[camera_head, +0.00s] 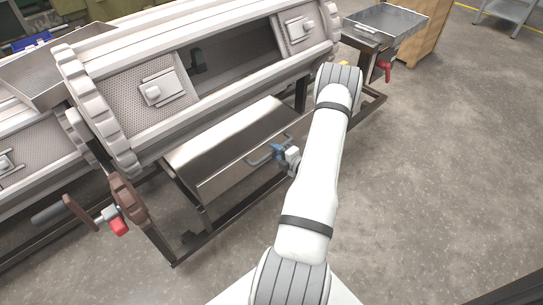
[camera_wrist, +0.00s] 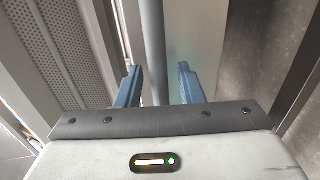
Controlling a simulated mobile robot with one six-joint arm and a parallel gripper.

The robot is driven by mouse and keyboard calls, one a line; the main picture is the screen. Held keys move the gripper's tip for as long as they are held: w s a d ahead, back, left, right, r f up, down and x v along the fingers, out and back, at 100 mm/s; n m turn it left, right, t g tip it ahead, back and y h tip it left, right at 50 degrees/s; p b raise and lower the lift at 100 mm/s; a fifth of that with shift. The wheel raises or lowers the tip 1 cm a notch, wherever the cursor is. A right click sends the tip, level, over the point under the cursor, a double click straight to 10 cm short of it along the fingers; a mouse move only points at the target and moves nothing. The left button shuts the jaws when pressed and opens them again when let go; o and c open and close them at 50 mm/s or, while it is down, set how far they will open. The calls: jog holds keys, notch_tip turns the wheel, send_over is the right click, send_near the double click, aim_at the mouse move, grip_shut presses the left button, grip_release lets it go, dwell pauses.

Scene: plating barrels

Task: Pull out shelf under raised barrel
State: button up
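The metal shelf (camera_head: 240,165) sits low under the raised barrel (camera_head: 190,75), with a bar handle (camera_head: 256,161) on its front face. My gripper (camera_head: 279,151) is at the right part of this handle. In the wrist view, the two blue fingers of my gripper (camera_wrist: 159,85) are apart. The handle bar (camera_wrist: 152,40) runs up the picture in line with the gap between them, with space on both sides. I cannot tell how deep the bar sits between the fingers. My arm hides the right end of the shelf.
A dark frame (camera_head: 235,212) with a low rail surrounds the shelf. A metal tray (camera_head: 385,22) is at the back right. The concrete floor (camera_head: 440,170) to the right is clear.

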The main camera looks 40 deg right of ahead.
jog(key=shift+w, duration=0.3)
grip_shut()
dwell(0.3)
